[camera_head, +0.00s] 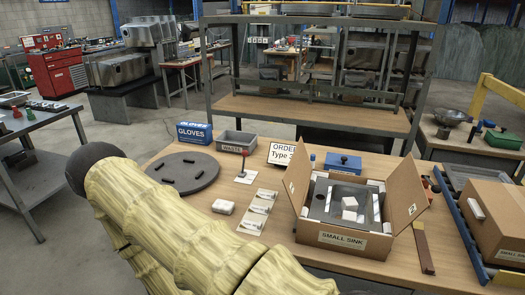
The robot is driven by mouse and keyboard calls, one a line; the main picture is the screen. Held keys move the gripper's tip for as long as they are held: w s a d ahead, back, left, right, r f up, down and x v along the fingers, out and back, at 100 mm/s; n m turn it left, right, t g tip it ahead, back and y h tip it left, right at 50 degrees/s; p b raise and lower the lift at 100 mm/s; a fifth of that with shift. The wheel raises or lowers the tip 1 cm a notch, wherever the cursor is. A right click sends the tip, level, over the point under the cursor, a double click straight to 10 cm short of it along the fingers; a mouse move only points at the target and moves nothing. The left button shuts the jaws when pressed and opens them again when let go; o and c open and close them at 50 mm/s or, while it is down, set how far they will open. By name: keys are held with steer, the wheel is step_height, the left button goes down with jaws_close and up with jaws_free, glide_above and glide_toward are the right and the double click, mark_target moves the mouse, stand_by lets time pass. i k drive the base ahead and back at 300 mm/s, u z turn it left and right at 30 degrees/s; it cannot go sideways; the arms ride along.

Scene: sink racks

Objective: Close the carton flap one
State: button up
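An open cardboard carton (343,238) labelled "SMALL SINK" stands on the right part of the wooden workbench. Inside it sits a grey sink (322,197) with white packing pieces around it and a white block (349,208) on top. The left carton flap (298,180) stands up and leans outward. The right carton flap (406,196) also stands up, tilted outward. Which of them is flap one cannot be told. My yellowish padded arm fills the lower left, and its end is out of the frame, so my gripper is not seen.
A roller conveyor (461,228) with a closed carton (492,217) stands at right.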

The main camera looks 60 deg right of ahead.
mark_target(295, 179)
steer(key=i, duration=2.05)
steer(key=z, duration=4.9)
steer(key=k, duration=0.8)
steer(key=u, duration=1.2)
